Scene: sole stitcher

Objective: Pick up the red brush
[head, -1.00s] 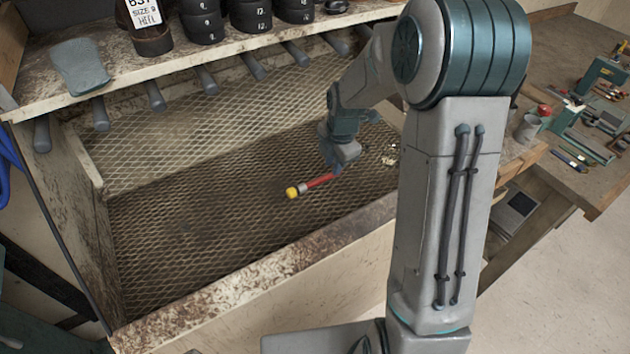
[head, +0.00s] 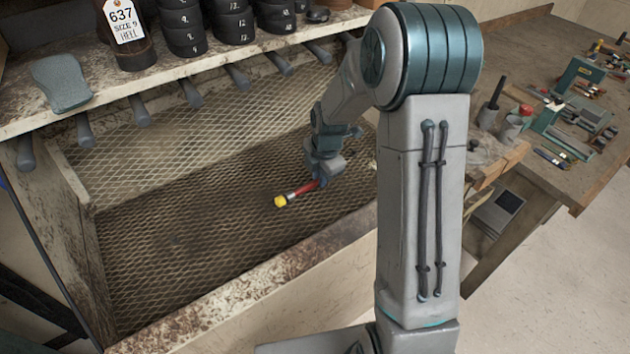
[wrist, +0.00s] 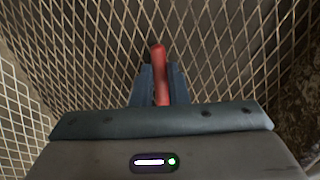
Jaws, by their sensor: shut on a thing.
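The red brush (head: 305,189) has a red handle and a yellow head with a pale band between. In the head view it points left and a little down, over the wire mesh of the bench tray. My gripper (head: 321,181) is shut on the handle near its right end. In the wrist view the red handle (wrist: 159,72) stands between the two blue-grey fingers (wrist: 161,88); the yellow head is not visible there. The mesh shows behind it. I cannot tell exactly how far the brush is above the mesh.
The mesh tray (head: 170,255) has a stained front ledge (head: 240,285). Above it is a shelf (head: 120,93) with black heel stacks (head: 232,20), a tagged brown item (head: 128,45) and a grey sole (head: 61,82). Rods hang under its edge. A cluttered tool table (head: 545,80) stands at right.

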